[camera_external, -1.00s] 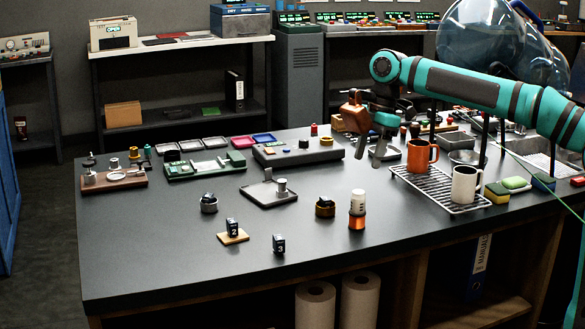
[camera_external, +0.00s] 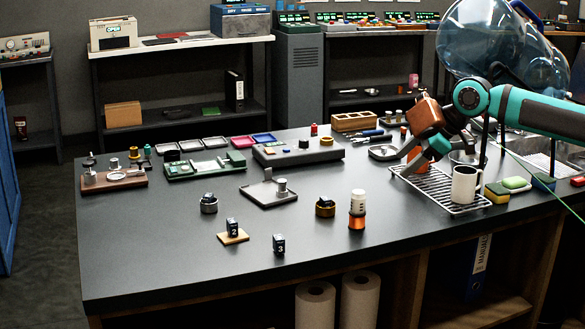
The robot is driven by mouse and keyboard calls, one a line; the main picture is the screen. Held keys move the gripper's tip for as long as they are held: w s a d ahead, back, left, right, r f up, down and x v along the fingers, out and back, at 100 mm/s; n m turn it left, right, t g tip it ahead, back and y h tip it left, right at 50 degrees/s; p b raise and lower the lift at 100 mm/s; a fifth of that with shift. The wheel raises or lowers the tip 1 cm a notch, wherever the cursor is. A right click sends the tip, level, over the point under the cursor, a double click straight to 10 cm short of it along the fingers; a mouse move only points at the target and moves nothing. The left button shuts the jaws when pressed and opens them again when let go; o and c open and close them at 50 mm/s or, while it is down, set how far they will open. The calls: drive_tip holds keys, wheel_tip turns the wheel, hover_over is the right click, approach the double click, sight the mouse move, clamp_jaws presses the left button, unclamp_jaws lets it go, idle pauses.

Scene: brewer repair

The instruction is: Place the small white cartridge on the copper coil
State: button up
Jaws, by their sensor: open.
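The small white cartridge (camera_external: 357,198) stands upright on top of the copper coil (camera_external: 357,222), on the dark table near its front right. A grey band shows low on the cartridge. My gripper (camera_external: 402,176) is open and empty, up and to the right of the cartridge, over the left end of the wire rack. It is apart from both the cartridge and the coil. It partly hides the orange mug.
The wire rack (camera_external: 436,190) holds the orange mug (camera_external: 415,163) and a white mug (camera_external: 464,185). Small dark blocks marked 2 (camera_external: 232,227) and 3 (camera_external: 279,243) are further left. The front of the table is clear.

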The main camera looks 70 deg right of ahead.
drive_tip(key=s+a+f+m+t, duration=0.1)
drive_tip(key=s+t, duration=0.3)
drive_tip(key=s, duration=0.5)
drive_tip(key=s+a+m+t, duration=0.4)
drive_tip(key=s+t, duration=0.1)
drive_tip(key=s, duration=0.5)
drive_tip(key=shift+a+f+m, duration=0.2)
drive_tip(key=shift+f+m, duration=0.1)
drive_tip(key=shift+f, duration=0.1)
drive_tip(key=shift+s, duration=0.1)
